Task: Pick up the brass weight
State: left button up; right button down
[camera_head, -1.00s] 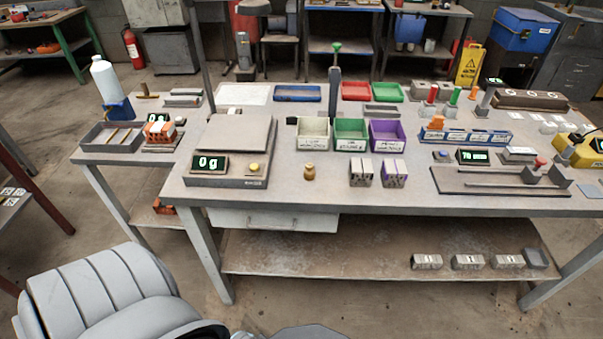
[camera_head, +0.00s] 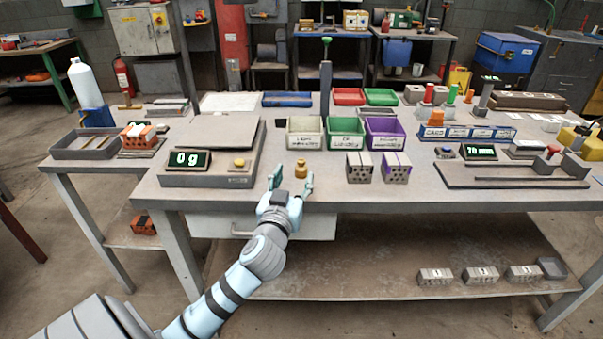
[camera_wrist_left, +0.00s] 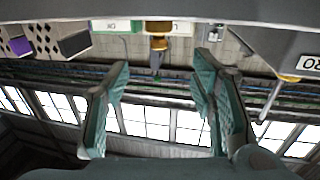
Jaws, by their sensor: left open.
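The brass weight (camera_head: 301,169) stands upright near the front edge of the main table, right of the scale (camera_head: 212,150) and in front of the bins. My left gripper (camera_head: 290,181) is open and empty at the table's front edge, its fingers pointing toward the weight. The weight lies just beyond the fingertips, nearer the right finger in the head view. In the left wrist view, which looks upside down, the weight (camera_wrist_left: 158,36) shows between and beyond the two open fingers (camera_wrist_left: 161,75). My right gripper is not in view.
The scale's display reads 0 g. Cream (camera_head: 305,137), green (camera_head: 346,139) and purple (camera_head: 385,139) bins stand behind the weight. Hollow bricks (camera_head: 360,168) stand to its right. A narrow clear strip of table lies around the weight.

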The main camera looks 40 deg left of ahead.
aim_at(300, 164)
pick_arm(q)
jog(key=x, duration=0.2)
jog(key=b+x, duration=0.1)
jog(key=x, duration=0.2)
jog(key=f+x, duration=0.1)
jog(key=x, duration=0.1)
jog(key=shift+w, duration=0.15)
grip_shut()
jog(key=shift+r, duration=0.1)
